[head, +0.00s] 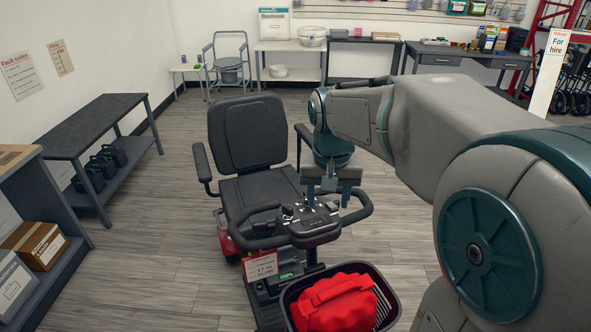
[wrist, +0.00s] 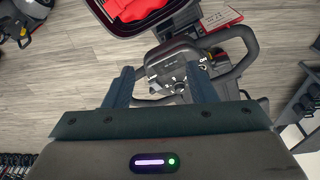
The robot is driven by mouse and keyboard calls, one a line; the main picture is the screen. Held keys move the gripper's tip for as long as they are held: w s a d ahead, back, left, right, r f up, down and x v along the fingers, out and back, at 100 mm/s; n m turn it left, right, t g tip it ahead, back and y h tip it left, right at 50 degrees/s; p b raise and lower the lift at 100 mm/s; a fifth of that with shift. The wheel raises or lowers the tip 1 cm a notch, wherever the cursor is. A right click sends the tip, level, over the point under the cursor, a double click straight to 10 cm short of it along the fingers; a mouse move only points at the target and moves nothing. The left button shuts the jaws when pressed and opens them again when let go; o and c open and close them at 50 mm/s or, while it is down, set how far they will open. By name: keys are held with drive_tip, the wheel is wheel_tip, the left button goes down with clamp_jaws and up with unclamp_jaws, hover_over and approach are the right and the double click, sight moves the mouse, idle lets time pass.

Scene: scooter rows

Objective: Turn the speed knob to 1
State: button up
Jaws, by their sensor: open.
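The mobility scooter's control panel (head: 308,218) sits between the looped handlebars at the centre of the head view. In the wrist view the panel (wrist: 172,68) has a small dark knob (wrist: 179,86) with pale marks around it; its setting is too small to read. My gripper (head: 329,199) is over the panel, pointing down. In the wrist view my gripper (wrist: 163,82) is open, its two blue fingers apart on either side of the panel's knob area. Nothing is held between them. I cannot tell the height of the fingertips above the knob.
The scooter's black seat (head: 262,190) is behind the tiller. A basket (head: 377,277) with a red bag (head: 335,304) is in front. A red and white card (head: 261,267) hangs below the handlebar. A dark bench (head: 98,125) stands at the left. Floor around the scooter is clear.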

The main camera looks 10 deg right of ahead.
drive_tip(key=w+a+f+m+g+p, duration=0.1)
drive_tip(key=w+f+m+g+p, duration=0.2)
drive_tip(key=w, duration=1.9)
drive_tip(key=shift+m+t+h, duration=0.3)
drive_tip(key=shift+m+h, duration=0.1)
drive_tip(key=shift+m, duration=0.3)
drive_tip(key=f, duration=0.5)
drive_tip(key=d+f+p, duration=0.1)
drive_tip(key=f, duration=0.4)
drive_tip(key=s+f+p, duration=0.1)
drive_tip(key=f, duration=0.4)
drive_tip(key=shift+d, duration=0.2)
drive_tip(key=c, duration=1)
